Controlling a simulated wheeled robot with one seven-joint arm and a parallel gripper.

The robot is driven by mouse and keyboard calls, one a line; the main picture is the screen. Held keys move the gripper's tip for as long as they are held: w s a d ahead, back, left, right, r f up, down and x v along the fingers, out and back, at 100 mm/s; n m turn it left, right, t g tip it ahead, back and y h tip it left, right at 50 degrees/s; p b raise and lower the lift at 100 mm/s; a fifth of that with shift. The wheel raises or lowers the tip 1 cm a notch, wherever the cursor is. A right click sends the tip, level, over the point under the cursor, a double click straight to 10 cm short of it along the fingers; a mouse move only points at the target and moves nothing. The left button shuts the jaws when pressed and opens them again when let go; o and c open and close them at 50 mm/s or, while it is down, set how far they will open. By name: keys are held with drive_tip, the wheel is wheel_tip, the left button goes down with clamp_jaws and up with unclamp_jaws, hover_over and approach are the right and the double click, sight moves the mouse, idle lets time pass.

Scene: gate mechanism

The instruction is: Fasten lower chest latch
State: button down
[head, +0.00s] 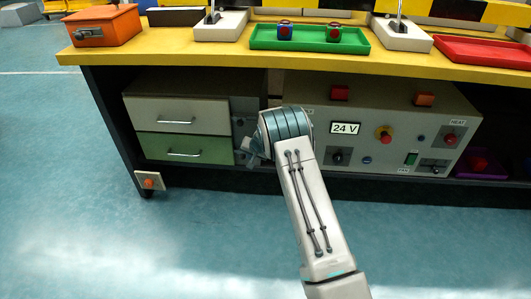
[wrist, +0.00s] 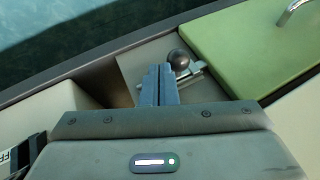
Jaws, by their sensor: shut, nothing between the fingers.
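The chest (head: 183,82) stands under the bench, with a white upper drawer (head: 180,116) and a green lower drawer (head: 185,149). Both drawers look closed. The green drawer front also shows in the wrist view (wrist: 250,45). Beside it a dark ball knob (wrist: 180,60) sits on a small metal latch bar (wrist: 187,75). My gripper (wrist: 158,72) is shut and empty, its fingertips just left of the knob; I cannot tell if they touch it. In the head view my gripper (head: 251,153) is at the chest's right side panel, and my wrist partly covers that area.
A control box (head: 385,110) with a 24 V display and several buttons stands right of the chest. The yellow bench top (head: 210,58) overhangs both. A small panel with an orange button (head: 149,181) is on the bench leg. The floor in front is clear.

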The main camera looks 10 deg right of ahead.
drive_tip(key=shift+a, duration=0.4)
drive_tip(key=s+d+r+p, duration=0.1)
drive_tip(key=s+d+r, duration=0.5)
drive_tip(key=r, duration=0.3)
drive_tip(key=shift+s+d, duration=0.25)
drive_tip(key=shift+s, duration=0.1)
drive_tip(key=shift+r, duration=0.15)
